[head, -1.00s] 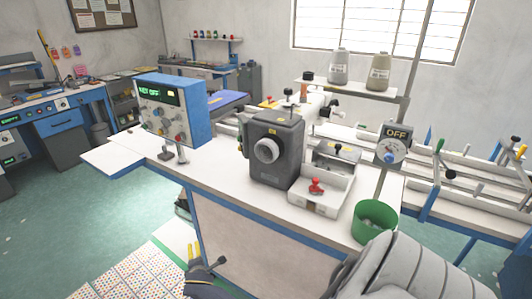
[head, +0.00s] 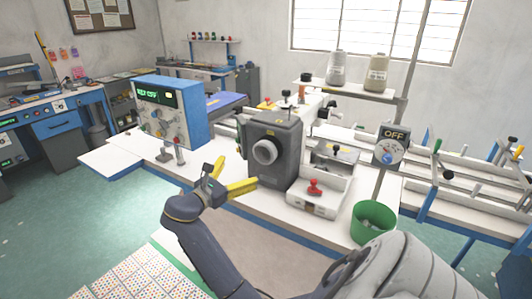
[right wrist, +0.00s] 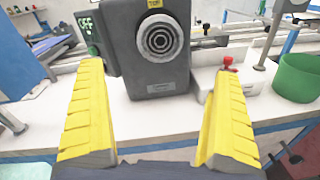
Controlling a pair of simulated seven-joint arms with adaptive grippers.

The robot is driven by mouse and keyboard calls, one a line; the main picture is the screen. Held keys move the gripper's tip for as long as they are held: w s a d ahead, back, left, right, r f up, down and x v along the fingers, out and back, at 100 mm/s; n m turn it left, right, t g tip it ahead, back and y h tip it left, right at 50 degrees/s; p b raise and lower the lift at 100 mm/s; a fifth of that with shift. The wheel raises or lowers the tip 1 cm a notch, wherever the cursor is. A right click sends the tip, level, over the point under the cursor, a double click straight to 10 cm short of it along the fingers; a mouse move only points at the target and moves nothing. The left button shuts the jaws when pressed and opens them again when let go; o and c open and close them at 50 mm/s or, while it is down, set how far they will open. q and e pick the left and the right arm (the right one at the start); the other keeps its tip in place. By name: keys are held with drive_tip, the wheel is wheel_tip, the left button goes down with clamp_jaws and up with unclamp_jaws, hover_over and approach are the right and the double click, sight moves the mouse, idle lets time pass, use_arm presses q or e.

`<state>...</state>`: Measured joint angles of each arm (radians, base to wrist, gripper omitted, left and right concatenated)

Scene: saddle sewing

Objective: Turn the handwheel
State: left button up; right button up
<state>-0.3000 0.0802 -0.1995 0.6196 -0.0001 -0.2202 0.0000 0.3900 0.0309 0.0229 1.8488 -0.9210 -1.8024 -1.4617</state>
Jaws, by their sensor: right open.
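The handwheel (head: 265,152) is a round light-grey knob on the front of the dark grey sewing machine head (head: 285,165). In the right wrist view the handwheel (right wrist: 159,38) shows concentric rings and lies ahead of and between the yellow fingers. My right gripper (head: 238,178) is open and empty, in front of the machine and a little left of and below the handwheel. The right wrist view shows the open fingers (right wrist: 158,110) spread wide, apart from the wheel. My left gripper is not in view.
A blue control box (head: 170,108) stands left of the machine. A white tray (head: 318,195) with a red-knobbed part (head: 314,187) sits right of it. A green bin (head: 372,222) is at the table's right front. An OFF dial (head: 391,147) is on a post.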

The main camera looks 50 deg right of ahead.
sight(262, 155)
drive_tip(key=d, duration=0.5)
drive_tip(key=w+d, duration=0.1)
drive_tip(key=d, duration=1)
drive_tip(key=shift+w, duration=0.25)
drive_tip(key=c, duration=1.2)
